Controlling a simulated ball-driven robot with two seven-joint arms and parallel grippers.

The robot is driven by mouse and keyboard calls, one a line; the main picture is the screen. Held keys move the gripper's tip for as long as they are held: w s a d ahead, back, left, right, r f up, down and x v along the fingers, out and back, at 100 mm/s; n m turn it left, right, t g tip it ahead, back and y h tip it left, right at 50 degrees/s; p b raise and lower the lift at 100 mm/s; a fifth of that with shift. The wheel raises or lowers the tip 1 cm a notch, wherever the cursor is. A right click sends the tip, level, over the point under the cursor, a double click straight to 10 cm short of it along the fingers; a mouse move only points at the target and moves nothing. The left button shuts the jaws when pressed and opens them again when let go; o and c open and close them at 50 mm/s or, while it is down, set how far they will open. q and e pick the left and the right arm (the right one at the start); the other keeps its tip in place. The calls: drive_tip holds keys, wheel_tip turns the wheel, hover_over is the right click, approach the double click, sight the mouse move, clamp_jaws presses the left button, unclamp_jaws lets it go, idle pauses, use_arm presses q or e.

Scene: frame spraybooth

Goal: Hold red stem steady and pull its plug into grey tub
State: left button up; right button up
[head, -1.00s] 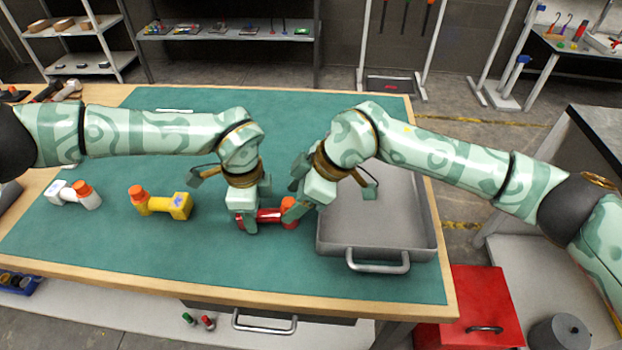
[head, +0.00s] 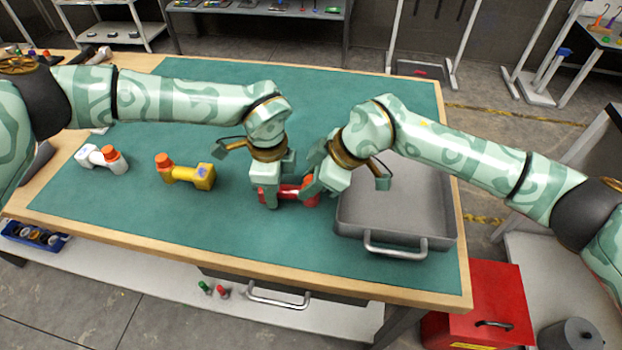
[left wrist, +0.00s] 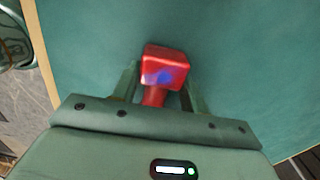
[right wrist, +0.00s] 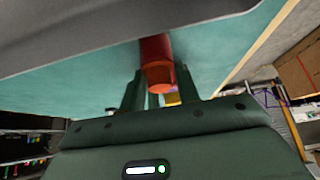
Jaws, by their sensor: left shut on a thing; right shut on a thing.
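The red stem (head: 288,191) lies on the green mat, with its square red block (left wrist: 165,66) clear in the left wrist view. My left gripper (head: 267,198) is shut on the red stem at its block end. My right gripper (head: 309,190) is at the stem's other end, shut on the orange plug (right wrist: 160,77), which shows between its fingers in the right wrist view. The plug appears to be still at the stem's end. The grey tub (head: 397,240) stands just right of my right gripper, and looks empty.
A yellow stem with an orange plug (head: 187,175) and a white stem with an orange plug (head: 101,158) lie to the left on the mat (head: 150,225). The tub's front handle (head: 395,248) sticks out near the bench's front edge. The mat's front middle is clear.

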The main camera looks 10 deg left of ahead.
drive_tip(key=shift+r, duration=0.65)
drive_tip(key=shift+r, duration=2.1)
use_arm(q)
drive_tip(key=o, duration=1.2)
drive_tip(key=shift+c, duration=0.2)
wheel_tip(320, 180, up, 12)
use_arm(e)
drive_tip(key=shift+c, duration=0.2)
